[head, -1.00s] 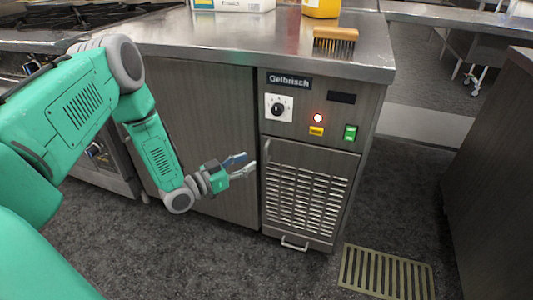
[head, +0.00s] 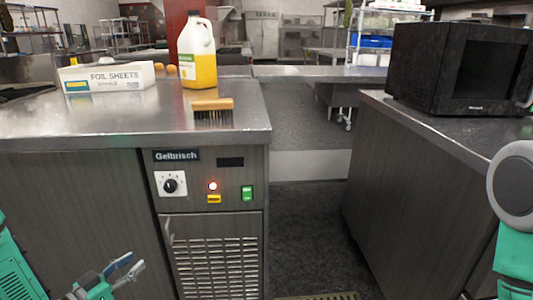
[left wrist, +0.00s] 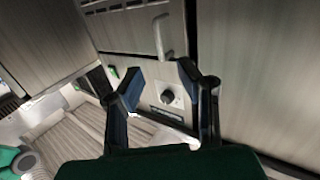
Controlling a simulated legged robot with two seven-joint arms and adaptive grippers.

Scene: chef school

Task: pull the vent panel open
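The vent panel (head: 218,262) is a grey louvered door low on the front of the Gelbrisch cabinet, and it looks shut. Its lower part is cut off in the head view. A small upright handle (head: 169,231) sits at its upper left edge. In the left wrist view the cabinet appears upside down, with the handle (left wrist: 163,36) beyond my fingertips and the panel (left wrist: 118,22) at the top. My left gripper (head: 131,266) is open and empty, left of the panel and apart from the handle; both fingers (left wrist: 158,72) show spread. My right gripper is out of view.
Above the panel are a knob (head: 171,185), a red light (head: 212,185) and a green switch (head: 247,193). A brush (head: 213,105), foil box (head: 107,77) and yellow jug (head: 198,55) stand on the counter. A microwave (head: 460,68) tops the right counter; floor between is clear.

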